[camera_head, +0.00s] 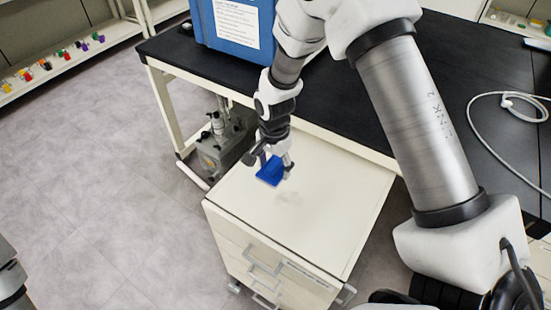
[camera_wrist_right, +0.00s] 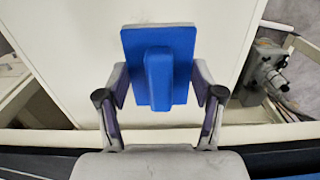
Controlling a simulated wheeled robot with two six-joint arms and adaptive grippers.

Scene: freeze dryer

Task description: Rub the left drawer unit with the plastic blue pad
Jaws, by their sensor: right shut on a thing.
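The blue plastic pad (camera_head: 271,172) has a flat square plate with a raised handle, and it shows large in the right wrist view (camera_wrist_right: 183,78). My right gripper (camera_head: 274,166) is shut on the pad's handle from above. The pad is over the top of the white drawer unit (camera_head: 325,215), toward its back left part; I cannot tell whether it touches the surface. The unit has grey handles on its front, and its pale top fills much of the wrist view (camera_wrist_right: 75,45). A faint greyish smudge lies on the top near the pad. My left gripper is not in view.
The black bench top (camera_head: 185,60) runs behind the unit, with a blue box (camera_head: 228,30) on it. A grey pump (camera_head: 222,140) stands on the floor left of the unit. A white cable (camera_head: 508,100) lies on the bench at right. Open floor is at left.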

